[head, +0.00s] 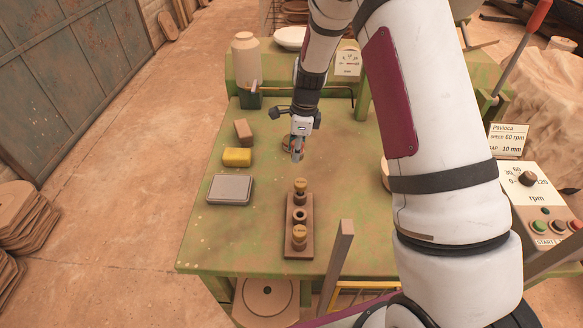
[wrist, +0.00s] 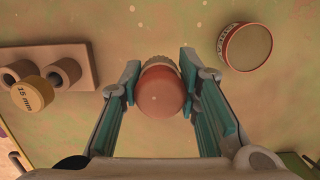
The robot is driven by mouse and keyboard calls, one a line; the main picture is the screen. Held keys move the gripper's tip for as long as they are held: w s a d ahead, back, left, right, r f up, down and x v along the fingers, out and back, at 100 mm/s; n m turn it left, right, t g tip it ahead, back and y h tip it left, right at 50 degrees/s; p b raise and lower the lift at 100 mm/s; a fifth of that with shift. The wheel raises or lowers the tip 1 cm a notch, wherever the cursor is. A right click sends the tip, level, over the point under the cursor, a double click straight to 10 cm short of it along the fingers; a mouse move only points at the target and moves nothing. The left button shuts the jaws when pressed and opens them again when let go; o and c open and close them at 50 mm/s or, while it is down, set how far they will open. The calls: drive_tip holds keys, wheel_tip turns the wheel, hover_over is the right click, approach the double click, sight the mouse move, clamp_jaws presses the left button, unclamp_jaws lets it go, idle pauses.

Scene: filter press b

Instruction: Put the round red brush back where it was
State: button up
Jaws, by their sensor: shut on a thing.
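The round red brush (wrist: 162,92) shows in the wrist view, with a smooth rounded red handle and pale bristles on its far side. My gripper (wrist: 163,100) is shut on it, with one finger on each side. In the head view my gripper (head: 298,152) is over the middle of the green bench, beyond the wooden block with posts. The brush is hard to make out there. I cannot tell how far the bristles are from the bench top.
The wooden block (head: 300,250) bears several short posts, some with yellow tops. A yellow sponge (head: 237,157), a brown block (head: 243,132) and a grey flat box (head: 230,189) lie at left. A round red-rimmed tin (wrist: 247,47) lies near my gripper. My arm hides the bench's right side.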

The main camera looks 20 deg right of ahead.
sight(296, 171)
drive_tip(key=shift+f, duration=3)
drive_tip(key=shift+f, duration=0.15)
drive_tip(key=o, duration=1.1)
